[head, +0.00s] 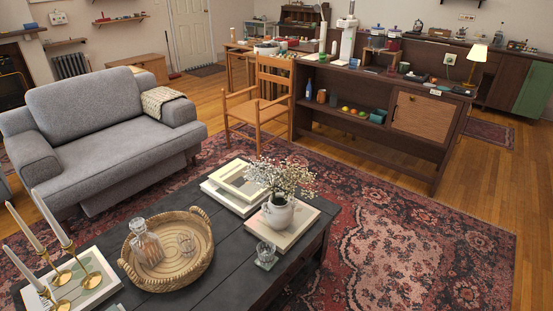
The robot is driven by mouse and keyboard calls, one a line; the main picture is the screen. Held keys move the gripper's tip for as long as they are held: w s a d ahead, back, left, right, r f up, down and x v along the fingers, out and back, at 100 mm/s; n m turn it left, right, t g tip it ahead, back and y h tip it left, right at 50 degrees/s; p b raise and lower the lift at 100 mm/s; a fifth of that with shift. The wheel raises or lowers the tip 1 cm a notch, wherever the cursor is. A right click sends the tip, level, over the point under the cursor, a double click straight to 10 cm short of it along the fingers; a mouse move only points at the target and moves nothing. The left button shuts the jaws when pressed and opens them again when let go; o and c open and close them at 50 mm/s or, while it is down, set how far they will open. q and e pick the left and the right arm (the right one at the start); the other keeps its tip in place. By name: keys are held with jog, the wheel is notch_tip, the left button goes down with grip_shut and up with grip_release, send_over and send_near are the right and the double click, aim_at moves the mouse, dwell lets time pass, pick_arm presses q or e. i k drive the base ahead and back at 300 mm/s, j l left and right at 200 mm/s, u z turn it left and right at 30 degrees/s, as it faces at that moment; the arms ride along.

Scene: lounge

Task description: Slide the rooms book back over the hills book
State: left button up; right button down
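On the dark coffee table (215,262), a pale book with a framed cover (231,178) lies on top of another light book (222,202). Another book (98,291) lies under the brass candle holders at the front left. The titles are too small to read, so I cannot tell which are rooms and hills. Neither gripper is in view.
A round wicker tray (137,277) with a glass decanter (146,243) and a tumbler sits on the table. A glass (265,252) stands near its right edge. A grey sofa (105,132) stands behind. Open rug (400,250) lies to the right.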

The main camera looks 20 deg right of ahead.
aim_at(230, 177)
jog(key=i+l+z, duration=0.25)
jog(key=l+z, duration=0.15)
jog(key=i+l+z, duration=0.3)
jog(key=l+z, duration=0.15)
jog(key=i+l+z, duration=0.55)
jog(key=z, duration=0.3)
jog(key=i+z, duration=0.35)
jog(key=i, duration=1.45)
jog(key=i+u, duration=0.75)
jog(key=i+l+u, duration=0.35)
jog(key=i+u, duration=0.15)
jog(key=u, duration=0.3)
jog(key=i+u, duration=0.2)
jog(key=u, duration=0.25)
jog(key=i+u, duration=0.2)
jog(key=u, duration=0.2)
jog(key=i+l+u, duration=0.1)
jog(key=u, duration=0.35)
jog(key=i+l+u, duration=0.2)
jog(key=u, duration=0.25)
jog(key=i+l+u, duration=0.1)
jog(key=u, duration=0.35)
jog(key=l, duration=0.1)
